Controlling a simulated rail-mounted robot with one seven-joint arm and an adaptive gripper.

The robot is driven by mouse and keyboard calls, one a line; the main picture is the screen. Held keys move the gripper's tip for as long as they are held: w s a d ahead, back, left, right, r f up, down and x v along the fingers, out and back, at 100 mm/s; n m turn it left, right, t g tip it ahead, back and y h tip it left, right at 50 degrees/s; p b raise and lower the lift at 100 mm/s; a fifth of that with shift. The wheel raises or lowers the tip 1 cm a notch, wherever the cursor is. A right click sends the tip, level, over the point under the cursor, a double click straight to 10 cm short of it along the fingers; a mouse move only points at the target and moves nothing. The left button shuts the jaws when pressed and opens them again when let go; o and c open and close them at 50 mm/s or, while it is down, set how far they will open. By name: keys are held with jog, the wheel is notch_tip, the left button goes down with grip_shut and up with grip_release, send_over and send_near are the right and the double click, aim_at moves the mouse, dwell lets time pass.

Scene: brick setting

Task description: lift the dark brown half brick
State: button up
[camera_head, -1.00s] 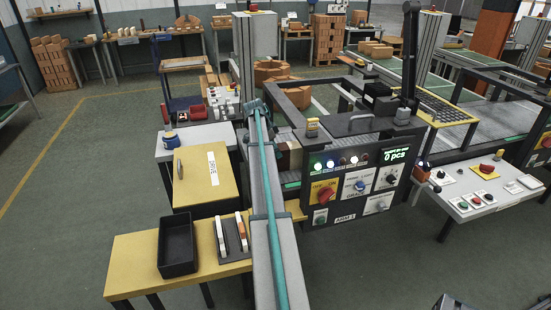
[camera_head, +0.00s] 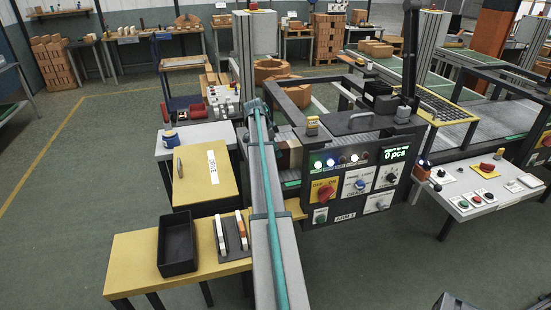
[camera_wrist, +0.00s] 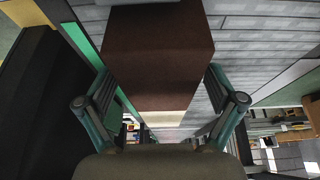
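My gripper (camera_wrist: 158,72) has one teal-grey finger on each side of the brick in the wrist view. The fingertips lie close along its two sides; whether they press on it I cannot tell.
A cream-coloured surface (camera_wrist: 165,117) shows just past the brick. Grey slatted conveyor (camera_wrist: 240,50) lies beyond it, with a dark wall (camera_wrist: 40,100) at left. In the head view, a control panel (camera_head: 360,180) stands close right of the brick.

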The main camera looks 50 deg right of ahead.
grip_shut()
dwell(0.3)
